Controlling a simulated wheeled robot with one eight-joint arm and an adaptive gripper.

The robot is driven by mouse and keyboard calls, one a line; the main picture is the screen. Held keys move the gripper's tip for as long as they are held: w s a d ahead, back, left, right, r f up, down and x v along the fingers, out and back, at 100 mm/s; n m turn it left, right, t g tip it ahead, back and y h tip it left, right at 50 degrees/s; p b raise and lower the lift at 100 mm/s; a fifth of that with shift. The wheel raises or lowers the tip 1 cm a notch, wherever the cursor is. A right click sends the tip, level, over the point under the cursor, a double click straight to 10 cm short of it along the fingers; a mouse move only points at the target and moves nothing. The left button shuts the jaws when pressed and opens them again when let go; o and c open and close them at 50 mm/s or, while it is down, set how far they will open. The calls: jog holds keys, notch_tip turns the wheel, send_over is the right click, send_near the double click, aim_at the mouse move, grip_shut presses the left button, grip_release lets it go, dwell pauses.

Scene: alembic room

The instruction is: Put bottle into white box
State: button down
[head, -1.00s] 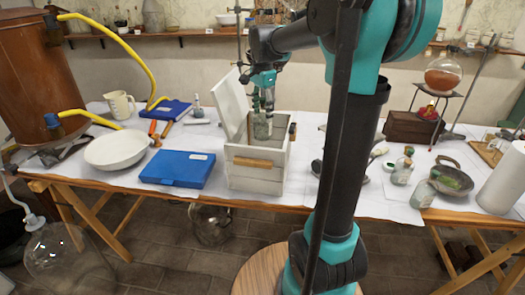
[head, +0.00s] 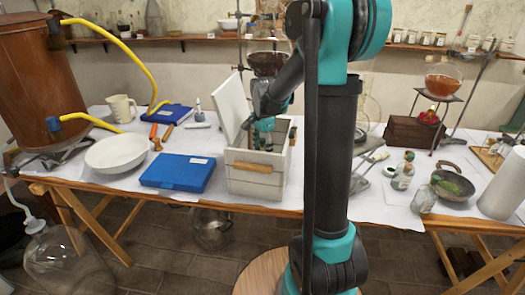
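The white box (head: 255,183) stands on the table with its lid (head: 232,110) raised and leaning back on the left. My gripper (head: 266,138) points down into the box's open top. Its fingertips are partly behind the box's front wall, and I cannot tell whether they are open or shut. The clear glass bottle that was at my fingers earlier does not show clearly now; the box wall and my arm hide that area.
A blue case (head: 178,172) and a white bowl (head: 116,153) lie left of the box.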

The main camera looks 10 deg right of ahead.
jog(key=c, duration=0.5)
grip_release()
jog(key=shift+f, duration=0.1)
notch_tip(320, 180, up, 12)
jog(key=shift+r, duration=0.15)
dwell(0.3)
